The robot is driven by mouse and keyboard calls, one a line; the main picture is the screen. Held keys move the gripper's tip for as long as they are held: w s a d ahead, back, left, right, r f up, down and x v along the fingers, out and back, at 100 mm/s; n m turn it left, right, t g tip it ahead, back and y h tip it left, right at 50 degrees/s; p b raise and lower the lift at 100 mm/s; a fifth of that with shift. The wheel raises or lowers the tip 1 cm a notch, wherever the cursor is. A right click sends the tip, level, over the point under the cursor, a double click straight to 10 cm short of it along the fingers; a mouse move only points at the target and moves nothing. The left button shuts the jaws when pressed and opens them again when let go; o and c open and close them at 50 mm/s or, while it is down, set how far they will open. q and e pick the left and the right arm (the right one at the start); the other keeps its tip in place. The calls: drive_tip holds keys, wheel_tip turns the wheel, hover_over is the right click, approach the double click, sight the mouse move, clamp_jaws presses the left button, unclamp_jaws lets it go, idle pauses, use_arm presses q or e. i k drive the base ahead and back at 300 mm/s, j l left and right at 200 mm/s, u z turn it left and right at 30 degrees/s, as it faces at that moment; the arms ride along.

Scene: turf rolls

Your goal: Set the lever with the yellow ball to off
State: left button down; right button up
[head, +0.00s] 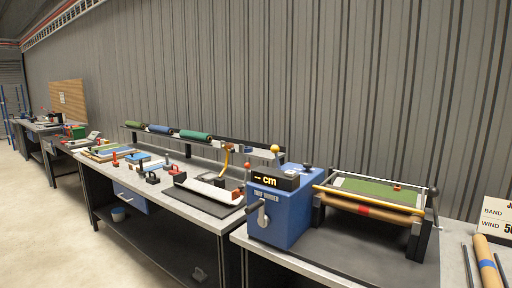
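A lever with a yellow ball (275,149) stands on top of the blue winder box (273,214) right of the middle in the head view. It points up; I cannot read any on or off mark by it. A second lever with a small red ball (247,166) is to its left on the same box. A crank handle (262,213) is on the front face below. Neither of my grippers is in view.
A roller frame with green turf (375,191) stands right of the box, with a brown roll (368,211) along its front. A sign (496,219) and a tan roll (488,262) are at far right. A long bench (188,201) with tools and turf rolls runs left.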

sight(274, 149)
drive_tip(key=i+j, duration=0.15)
drive_tip(key=j, duration=0.25)
drive_tip(key=i+j, duration=0.15)
drive_tip(key=j, duration=0.25)
drive_tip(key=i+j, duration=0.15)
drive_tip(key=j, duration=0.25)
drive_tip(key=i+j, duration=0.1)
drive_tip(key=j, duration=0.3)
drive_tip(key=i+j, duration=0.15)
drive_tip(key=j, duration=0.25)
drive_tip(key=i+j, duration=0.15)
drive_tip(key=j, duration=0.25)
